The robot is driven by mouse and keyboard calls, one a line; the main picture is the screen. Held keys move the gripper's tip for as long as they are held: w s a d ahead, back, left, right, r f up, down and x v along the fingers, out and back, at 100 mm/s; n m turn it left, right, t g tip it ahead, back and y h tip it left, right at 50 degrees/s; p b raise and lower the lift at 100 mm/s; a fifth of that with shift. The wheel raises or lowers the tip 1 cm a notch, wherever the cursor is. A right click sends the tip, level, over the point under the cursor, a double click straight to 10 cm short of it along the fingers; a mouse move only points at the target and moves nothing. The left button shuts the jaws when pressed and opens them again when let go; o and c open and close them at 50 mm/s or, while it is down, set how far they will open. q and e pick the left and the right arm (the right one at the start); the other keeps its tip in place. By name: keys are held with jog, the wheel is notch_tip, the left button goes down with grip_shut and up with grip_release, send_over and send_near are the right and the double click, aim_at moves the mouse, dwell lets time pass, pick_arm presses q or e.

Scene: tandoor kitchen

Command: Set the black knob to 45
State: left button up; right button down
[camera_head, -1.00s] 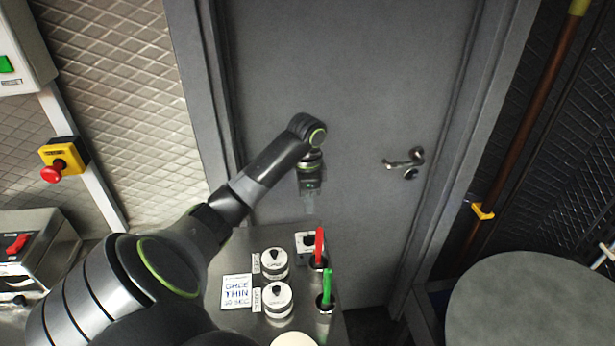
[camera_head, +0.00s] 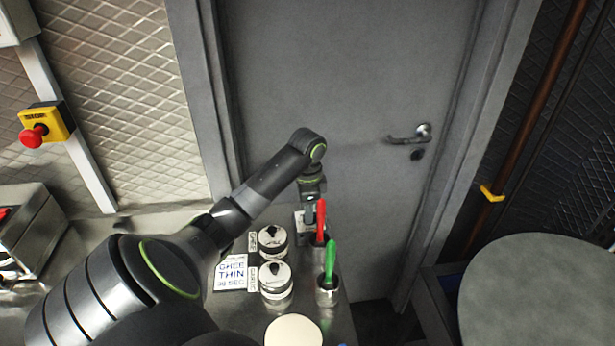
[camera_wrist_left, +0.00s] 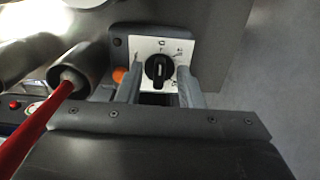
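The black knob (camera_wrist_left: 159,70) is round with a raised grip bar and a pale pointer mark. It sits on a white dial plate (camera_wrist_left: 146,44) with small markings too small to read. In the left wrist view the two fingers of my left gripper (camera_wrist_left: 159,76) are apart, one on each side of the knob, with a gap visible on both sides. In the head view my left gripper (camera_head: 309,208) points down at the knob box (camera_head: 299,225) at the counter's far end and hides the knob. My right gripper does not show.
A red-handled tool (camera_head: 320,218) and a green-handled tool (camera_head: 330,257) stand in metal cups close to the gripper. Two lidded jars (camera_head: 277,297) and a "GHEE THIN" card (camera_head: 230,273) are nearer. A grey door (camera_head: 350,100) rises behind.

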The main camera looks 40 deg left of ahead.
pick_arm(q)
jog(key=shift+f, duration=0.3)
jog(key=shift+c, duration=0.2)
grip_shut()
